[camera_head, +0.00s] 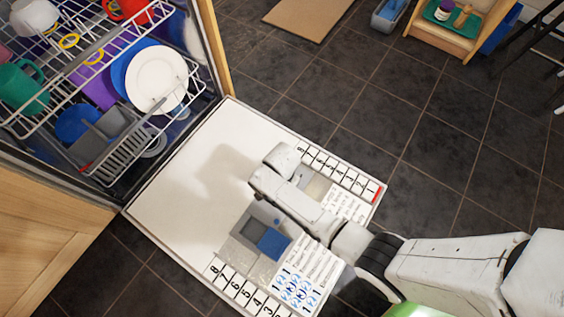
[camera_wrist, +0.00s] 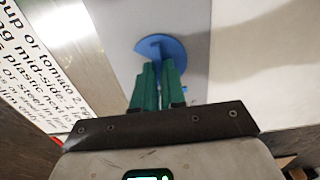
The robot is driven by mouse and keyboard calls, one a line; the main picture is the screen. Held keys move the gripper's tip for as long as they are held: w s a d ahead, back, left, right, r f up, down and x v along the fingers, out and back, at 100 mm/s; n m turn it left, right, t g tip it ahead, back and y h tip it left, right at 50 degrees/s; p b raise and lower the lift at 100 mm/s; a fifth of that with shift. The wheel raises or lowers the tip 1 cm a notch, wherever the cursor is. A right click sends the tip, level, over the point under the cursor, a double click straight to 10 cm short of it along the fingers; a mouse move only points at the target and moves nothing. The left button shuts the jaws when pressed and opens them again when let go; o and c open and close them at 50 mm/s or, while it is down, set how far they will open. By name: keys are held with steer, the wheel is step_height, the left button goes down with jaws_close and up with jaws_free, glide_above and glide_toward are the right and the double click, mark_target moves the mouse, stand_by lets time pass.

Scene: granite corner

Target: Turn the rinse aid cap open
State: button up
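The rinse aid cap (camera_wrist: 178,48) is a blue disc on the pale inner face of the dishwasher door (camera_wrist: 225,25). My gripper (camera_wrist: 158,66) has two green fingers, close together with a narrow gap. Their tips are at the cap's middle and appear closed on its raised grip, which they partly cover. The open door (camera_head: 175,185) lies flat in the head view, with my wrist above its right part.
A grey detergent dispenser with a blue part (camera_head: 272,243) is on the door near my arm. Printed labels line the door's edge. The dishwasher racks (camera_head: 125,150) hold plates, cups and bowls at the left. Dark tiled floor (camera_head: 370,85) is clear behind the door.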

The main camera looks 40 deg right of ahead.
jaws_close()
steer(key=n+p, duration=0.2)
steer(key=shift+w+r+n, duration=0.1)
steer(key=shift+r+n, duration=0.1)
steer(key=shift+n, duration=0.2)
steer(key=n+p, duration=0.2)
steer(key=n, duration=0.3)
steer(key=shift+a+f+n+p, duration=0.1)
steer(key=shift+n+p, duration=0.2)
steer(key=n+p, duration=0.1)
steer(key=n, duration=0.3)
steer(key=shift+a, duration=0.1)
steer(key=n+p, duration=0.1)
steer(key=n, duration=0.4)
steer(key=shift+f, duration=0.1)
steer(key=shift+n, duration=0.4)
